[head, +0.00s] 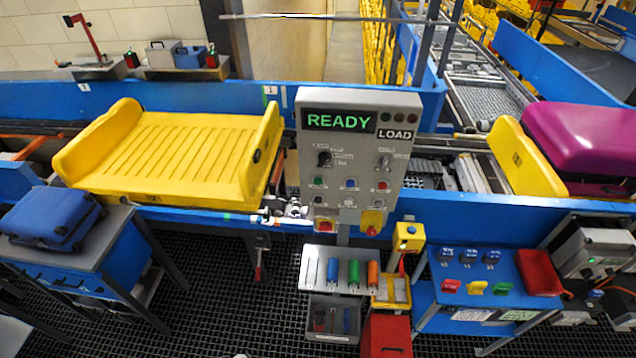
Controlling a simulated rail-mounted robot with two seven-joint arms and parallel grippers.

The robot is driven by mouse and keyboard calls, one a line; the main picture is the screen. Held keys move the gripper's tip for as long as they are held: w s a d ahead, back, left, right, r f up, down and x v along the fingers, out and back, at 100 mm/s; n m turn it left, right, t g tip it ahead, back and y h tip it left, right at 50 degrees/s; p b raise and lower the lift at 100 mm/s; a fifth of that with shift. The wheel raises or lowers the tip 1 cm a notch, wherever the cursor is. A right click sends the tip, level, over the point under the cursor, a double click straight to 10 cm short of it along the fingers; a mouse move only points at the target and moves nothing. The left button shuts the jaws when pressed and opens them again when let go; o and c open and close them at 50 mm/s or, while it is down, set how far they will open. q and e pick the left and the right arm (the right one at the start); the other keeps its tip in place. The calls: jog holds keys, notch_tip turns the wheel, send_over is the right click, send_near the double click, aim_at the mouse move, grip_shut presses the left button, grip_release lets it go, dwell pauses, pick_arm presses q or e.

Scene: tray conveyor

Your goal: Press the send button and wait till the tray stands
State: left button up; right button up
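A yellow tray (170,148) sits empty on the conveyor at the left. A second yellow tray (520,160) at the right holds a purple suitcase (585,135). The grey control panel (350,150) stands between them; its display (338,120) reads READY in green, and a label beside it reads LOAD. The panel has several small buttons and knobs, including a blue button (350,184), and a red-and-yellow knob (371,222) at its lower right. The button lettering is too small to read, so I cannot tell which is send. Neither gripper is in view.
A blue suitcase (50,217) lies on a side table at the left. Below the panel are a tool shelf (314,270) with coloured cylinders, a yellow box (408,237) and a red bin (386,335). The space before the panel's face looks clear.

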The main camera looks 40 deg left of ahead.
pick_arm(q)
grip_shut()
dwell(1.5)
